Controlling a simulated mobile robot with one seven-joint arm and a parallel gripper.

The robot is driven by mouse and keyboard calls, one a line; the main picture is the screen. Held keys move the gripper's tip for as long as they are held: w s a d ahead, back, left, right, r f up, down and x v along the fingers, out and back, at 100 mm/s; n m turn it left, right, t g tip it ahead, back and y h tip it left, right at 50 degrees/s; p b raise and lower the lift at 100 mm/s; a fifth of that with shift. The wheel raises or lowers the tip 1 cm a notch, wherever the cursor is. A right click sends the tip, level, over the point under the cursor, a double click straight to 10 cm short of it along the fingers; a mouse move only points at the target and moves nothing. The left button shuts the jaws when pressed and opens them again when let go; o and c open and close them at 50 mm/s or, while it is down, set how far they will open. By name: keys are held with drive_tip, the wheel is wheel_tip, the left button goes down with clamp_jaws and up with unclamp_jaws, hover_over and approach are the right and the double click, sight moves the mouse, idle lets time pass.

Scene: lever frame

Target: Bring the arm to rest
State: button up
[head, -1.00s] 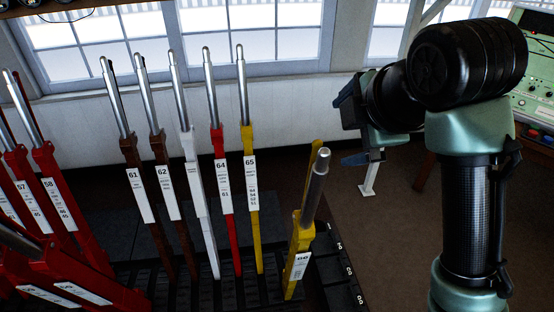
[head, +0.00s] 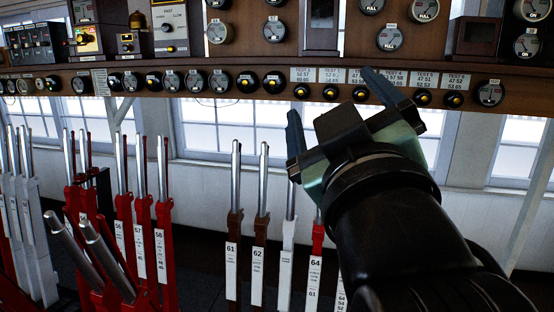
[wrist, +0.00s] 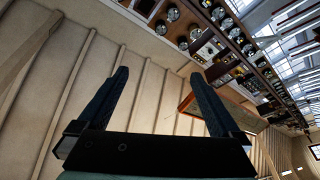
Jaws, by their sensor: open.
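My gripper (head: 338,108) is raised in front of the instrument shelf in the head view, its two dark blue fingers spread and pointing up and left. Nothing is between them. In the wrist view the two fingers (wrist: 104,98) stand apart against a panelled cream wall, also empty. My dark arm runs from the gripper to the lower right of the head view and hides part of the lever row. The gripper appears above the levers in the picture; I cannot tell how far it is from the shelf.
Brown levers 61 (head: 232,262) and 62 (head: 260,255), a white lever (head: 287,255) and red lever 64 (head: 316,262) stand upright. Red levers (head: 143,235) stand left, with two tilted ones (head: 85,250) in front. The instrument shelf (head: 240,60) spans the back above windows.

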drive_tip(key=s+a+r+m+t, duration=0.5)
drive_tip(key=s+a+r+m, duration=0.1)
drive_tip(key=s, duration=0.3)
drive_tip(key=shift+s+r+t, duration=0.15)
drive_tip(key=shift+r+t, duration=0.25)
drive_tip(key=shift+r, duration=0.15)
